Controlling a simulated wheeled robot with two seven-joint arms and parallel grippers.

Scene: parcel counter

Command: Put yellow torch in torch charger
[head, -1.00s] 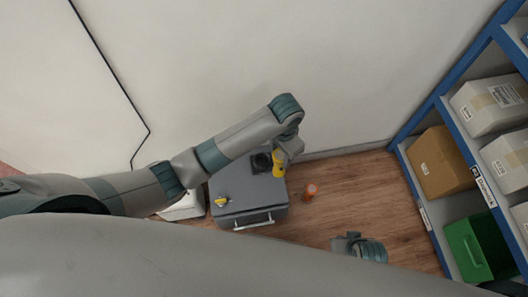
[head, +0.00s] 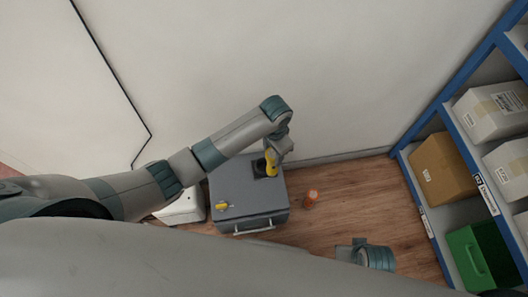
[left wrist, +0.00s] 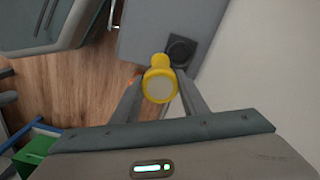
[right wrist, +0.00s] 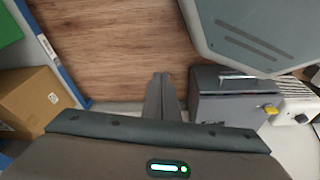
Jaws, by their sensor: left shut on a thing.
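The yellow torch (head: 271,164) is in my left gripper (head: 274,158), whose fingers are shut on it. The left wrist view shows the torch (left wrist: 160,80) end-on between the two fingers. The torch charger (head: 259,170) is a dark block on top of the grey cabinet (head: 240,190). In the head view the torch overlaps the charger's right part. In the left wrist view the charger (left wrist: 181,48) shows beside the torch's far end, so they do not look lined up. My right gripper (right wrist: 160,78) is shut and empty, away from the cabinet.
A small yellow item (head: 222,206) lies on the cabinet's left part. An orange cylinder (head: 311,198) stands on the floor right of the cabinet. A blue shelf (head: 420,195) with boxes (head: 440,165) and a green crate (head: 465,250) is at right. The wall rises behind the cabinet.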

